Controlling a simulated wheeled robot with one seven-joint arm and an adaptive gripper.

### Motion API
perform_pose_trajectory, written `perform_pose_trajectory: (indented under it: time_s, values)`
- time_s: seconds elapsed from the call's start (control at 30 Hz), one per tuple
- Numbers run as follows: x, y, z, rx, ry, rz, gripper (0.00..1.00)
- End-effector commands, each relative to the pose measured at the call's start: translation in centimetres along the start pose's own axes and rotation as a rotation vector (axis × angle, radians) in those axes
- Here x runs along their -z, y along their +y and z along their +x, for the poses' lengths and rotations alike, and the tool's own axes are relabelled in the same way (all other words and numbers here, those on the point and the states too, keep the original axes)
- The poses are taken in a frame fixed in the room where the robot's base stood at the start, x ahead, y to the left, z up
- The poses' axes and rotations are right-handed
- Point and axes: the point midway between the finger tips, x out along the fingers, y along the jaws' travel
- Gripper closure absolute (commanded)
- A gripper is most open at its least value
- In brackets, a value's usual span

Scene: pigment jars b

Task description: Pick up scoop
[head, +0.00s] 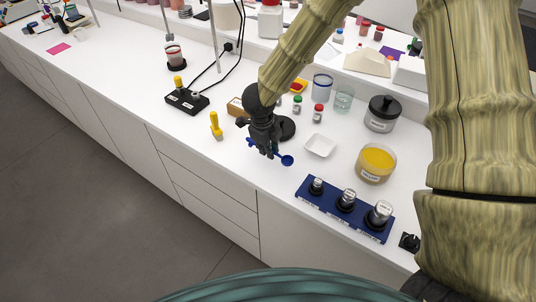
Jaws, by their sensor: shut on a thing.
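The scoop (287,161) is blue, with a small round bowl and a thin handle. In the head view it is near the front edge of the white bench, at mid-frame. My gripper (270,154) is dark, comes down from above and is shut on the scoop's handle. The bowl sticks out to the right of the fingers and the handle's end shows to the left. The fingers hide the middle of the handle. I cannot tell whether the scoop touches the bench or is just above it.
A white weighing dish (320,145) lies right of the scoop. A blue rack (330,206) with metal weights stands at front right, near a yellow jar (375,164). A yellow-handled tool (216,126) stands to the left. Small jars stand behind. Bench front-left is clear.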

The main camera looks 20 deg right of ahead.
Motion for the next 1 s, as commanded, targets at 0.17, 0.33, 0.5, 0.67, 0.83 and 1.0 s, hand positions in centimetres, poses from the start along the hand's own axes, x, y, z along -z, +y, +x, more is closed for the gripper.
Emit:
perform_pose_trajectory:
  time_s: [0.17,0.33,0.5,0.67,0.83,1.0]
  values:
    - [2.2,3.8,-0.4,-0.001,0.003,-0.007,1.0]
    - [4.2,7.2,-1.5,-0.002,0.003,-0.007,1.0]
    - [5.8,10.0,-2.5,-0.001,0.003,-0.007,1.0]
    - [6.8,11.9,-3.3,-0.001,0.003,-0.006,1.0]
    - [7.4,12.8,-3.6,-0.002,0.003,-0.004,1.0]
    - [7.6,13.0,-3.8,-0.002,0.004,-0.003,1.0]
